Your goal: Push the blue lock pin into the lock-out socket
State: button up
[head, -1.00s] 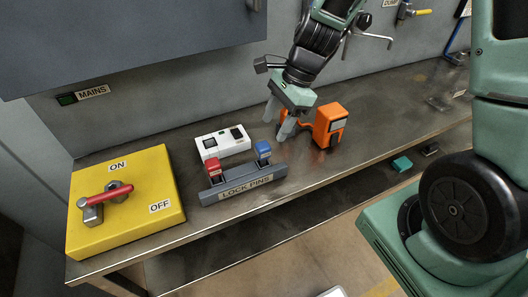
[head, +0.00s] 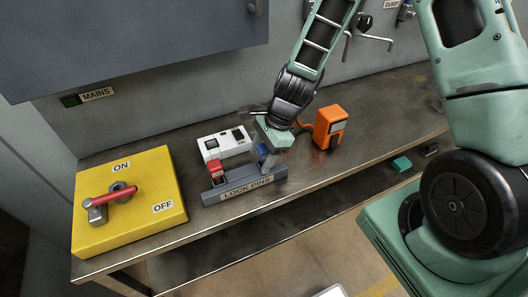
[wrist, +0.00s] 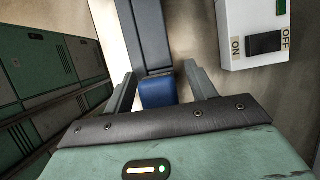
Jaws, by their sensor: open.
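The blue lock pin (head: 262,149) stands in the right end of the grey LOCK PINS rack (head: 240,189), partly hidden by my gripper (head: 271,160). In the wrist view my gripper (wrist: 160,78) is open, with one finger on each side of the blue pin (wrist: 157,92). Small gaps seem to show between fingers and pin. The red pin (head: 215,170) stands in the rack's left end. The yellow box (head: 125,222) marked ON and OFF carries a red-handled lever (head: 108,196), its handle toward ON. I cannot clearly pick out the lock-out socket.
A white switch box (head: 211,146) stands just behind the rack; it also shows in the wrist view (wrist: 245,45). An orange device (head: 328,127) stands to the right of my gripper. The bench's front edge runs close before the rack. Bench to the right is clear.

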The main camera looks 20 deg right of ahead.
jog(key=c, duration=1.1)
